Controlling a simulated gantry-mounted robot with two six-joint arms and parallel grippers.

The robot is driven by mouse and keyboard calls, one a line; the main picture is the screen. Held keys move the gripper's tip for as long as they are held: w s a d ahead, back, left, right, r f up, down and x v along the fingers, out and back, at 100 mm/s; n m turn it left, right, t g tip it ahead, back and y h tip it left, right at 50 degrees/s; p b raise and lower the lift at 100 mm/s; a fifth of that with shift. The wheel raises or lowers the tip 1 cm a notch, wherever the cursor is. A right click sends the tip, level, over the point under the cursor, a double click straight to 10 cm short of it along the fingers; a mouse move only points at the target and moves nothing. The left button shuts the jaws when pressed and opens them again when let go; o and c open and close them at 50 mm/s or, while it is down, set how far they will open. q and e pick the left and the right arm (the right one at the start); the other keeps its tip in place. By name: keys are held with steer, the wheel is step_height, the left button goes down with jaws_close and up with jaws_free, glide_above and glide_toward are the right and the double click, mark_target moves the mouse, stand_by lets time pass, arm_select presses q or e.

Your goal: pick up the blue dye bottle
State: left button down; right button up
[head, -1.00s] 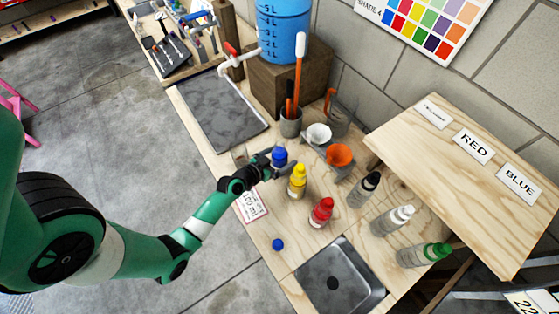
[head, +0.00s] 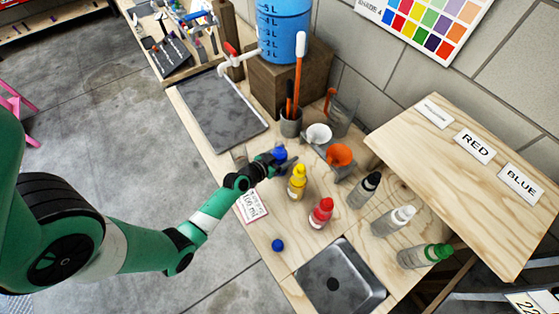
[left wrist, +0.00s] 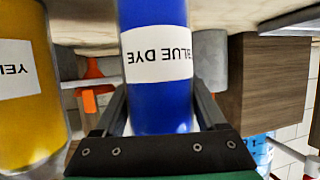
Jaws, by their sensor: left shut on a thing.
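The blue dye bottle (head: 280,154) is at the workbench, left of the yellow bottle. In the left wrist view the blue dye bottle (left wrist: 157,90) fills the space between the fingers, its "BLUE DYE" label upside down. My left gripper (head: 276,160) is shut on it and hides most of it in the head view; the fingers (left wrist: 160,115) flank it in the left wrist view. I cannot tell if its base touches the bench. My right gripper is not in view.
A yellow bottle (head: 297,183) stands close on the right, with a red bottle (head: 321,212) beyond. A small blue cap (head: 278,245) lies near a metal sink (head: 340,285). A grey tray (head: 222,110) lies left.

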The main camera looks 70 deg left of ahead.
mark_target(281, 161)
arm_select(q)
steer(key=shift+r, duration=0.15)
steer(key=shift+r, duration=0.25)
steer(key=r+p, duration=0.3)
steer(key=r, duration=0.1)
steer(key=shift+s+d, duration=0.25)
steer(key=shift+d, duration=0.1)
steer(key=d+r+p, duration=0.1)
steer(key=s+d+r+p, duration=0.1)
steer(key=r, duration=0.1)
steer(key=s+d+r+p, duration=0.1)
steer(key=r, duration=0.1)
steer(key=shift+s+d+p, duration=0.1)
steer(key=shift+s+p, duration=0.15)
steer(key=shift+p, duration=0.05)
steer(key=s+d+r+p, duration=0.1)
steer(key=s+d+r, duration=0.2)
steer(key=s+d, duration=0.2)
steer(key=shift+s+d+r+p, duration=0.2)
steer(key=shift+s+d+p, duration=0.1)
steer(key=shift+d, duration=0.8)
